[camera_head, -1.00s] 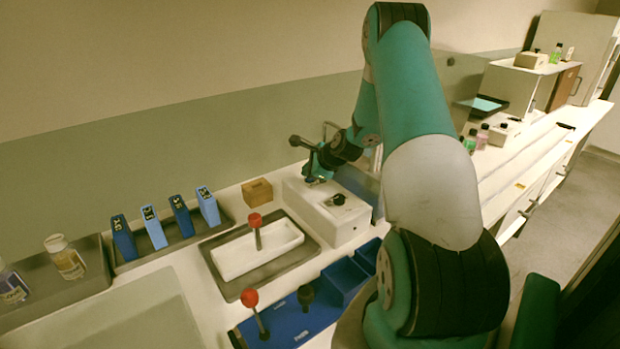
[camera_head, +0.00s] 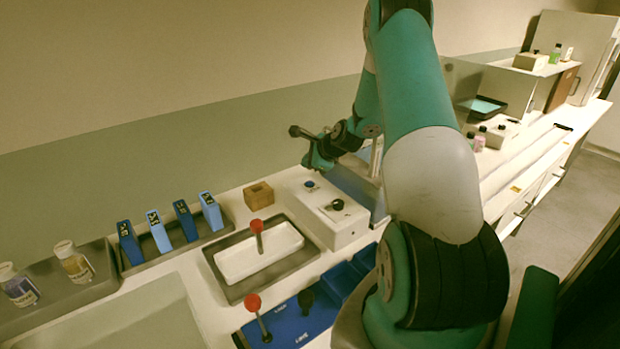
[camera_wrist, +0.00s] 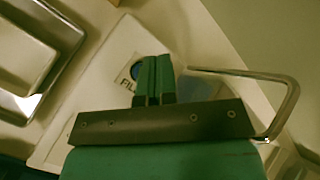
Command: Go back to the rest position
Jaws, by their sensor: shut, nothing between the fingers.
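My gripper (camera_head: 318,162) is at the end of my teal arm, above the back of the white box-shaped device (camera_head: 335,215). In the wrist view my gripper (camera_wrist: 153,70) has its two green fingers shut together with nothing between them. Behind the fingers is the white top of the device with a dark round blue button and printed letters beside it. In the head view the blue button (camera_head: 310,184) and a black knob (camera_head: 337,204) show on top of the device. The gripper is apart from the button in the head view.
Several blue boxes stand in a grey rack (camera_head: 150,262), with bottles (camera_head: 72,262) further left. A small wooden block (camera_head: 258,195) is close by. A blue holder (camera_head: 300,325) lies in front.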

